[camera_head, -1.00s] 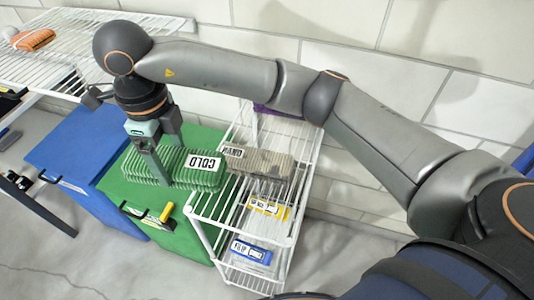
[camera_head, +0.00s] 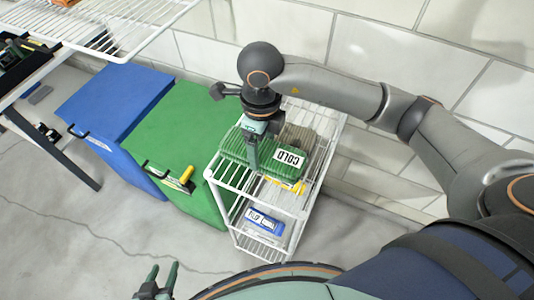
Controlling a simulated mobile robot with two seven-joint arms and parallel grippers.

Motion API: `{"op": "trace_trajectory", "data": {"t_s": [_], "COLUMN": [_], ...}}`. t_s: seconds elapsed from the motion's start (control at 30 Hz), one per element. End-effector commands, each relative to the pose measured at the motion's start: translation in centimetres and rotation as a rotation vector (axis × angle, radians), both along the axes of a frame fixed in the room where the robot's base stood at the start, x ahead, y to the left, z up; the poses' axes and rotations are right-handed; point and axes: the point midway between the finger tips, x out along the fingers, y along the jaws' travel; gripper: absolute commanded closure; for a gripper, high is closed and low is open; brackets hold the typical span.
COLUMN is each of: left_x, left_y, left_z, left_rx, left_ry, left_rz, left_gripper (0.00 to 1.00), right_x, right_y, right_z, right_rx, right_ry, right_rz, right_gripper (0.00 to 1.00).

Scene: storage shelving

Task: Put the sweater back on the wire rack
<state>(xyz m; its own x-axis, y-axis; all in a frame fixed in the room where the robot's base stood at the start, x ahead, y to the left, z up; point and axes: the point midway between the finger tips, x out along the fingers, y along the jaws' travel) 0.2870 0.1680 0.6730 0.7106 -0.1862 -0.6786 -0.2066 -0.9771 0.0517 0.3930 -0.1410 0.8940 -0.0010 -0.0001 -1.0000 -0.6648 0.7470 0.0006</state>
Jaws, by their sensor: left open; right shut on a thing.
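The sweater (camera_head: 234,147) is a folded green ribbed bundle with a white COLD label. My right gripper (camera_head: 252,162) reaches down from above and is shut on it. The sweater is over the top shelf of the white wire rack (camera_head: 318,162), overlapping a grey-brown folded item (camera_head: 299,137). I cannot tell whether the sweater touches the shelf. My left gripper (camera_head: 160,284) is open and empty at the bottom edge, low and away from the rack.
A green box (camera_head: 165,130) and a blue box (camera_head: 115,100) stand left of the rack. Lower shelves hold a yellow-labelled item (camera_head: 287,185) and a blue item (camera_head: 262,219). A white wire shelf (camera_head: 135,38) is at upper left. Floor in front is clear.

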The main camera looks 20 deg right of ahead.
Motion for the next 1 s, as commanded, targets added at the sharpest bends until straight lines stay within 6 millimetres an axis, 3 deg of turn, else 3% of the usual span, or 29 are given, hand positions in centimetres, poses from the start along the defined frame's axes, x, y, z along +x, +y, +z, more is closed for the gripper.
{"op": "trace_trajectory", "data": {"t_s": [0.17, 0.33, 0.77, 0.8, 0.93, 1.0], "left_x": [0.0, 0.1, 0.0, -0.1, -0.1, -0.1], "left_y": [-0.1, -0.1, -0.2, -0.2, -0.2, -0.2], "left_z": [0.2, 0.5, 0.0, 0.1, 0.1, 0.1], "left_rx": [-0.001, -0.003, -0.005, -0.005, -0.004, -0.004], "left_ry": [-0.002, -0.009, -0.004, -0.001, 0.002, 0.001], "left_rz": [-0.001, 0.0, 0.001, 0.0, 0.0, 0.0], "left_gripper": [0.5, 0.5, 0.5, 0.5, 0.5, 0.5], "right_x": [-0.4, -0.4, -0.3, -0.3, -0.3, -0.3], "right_y": [-1.2, -1.0, -0.9, -0.9, -0.9, -0.9], "right_z": [-1.5, -3.8, -4.7, -4.5, -4.5, -4.5], "right_rx": [-0.001, -0.001, 0.001, 0.001, 0.0, 0.0], "right_ry": [0.001, 0.002, -0.002, -0.001, 0.0, 0.0], "right_rz": [-0.001, 0.001, 0.002, 0.001, 0.001, 0.001], "right_gripper": [0.92, 0.92, 0.92, 0.14, 0.0, 0.0]}}
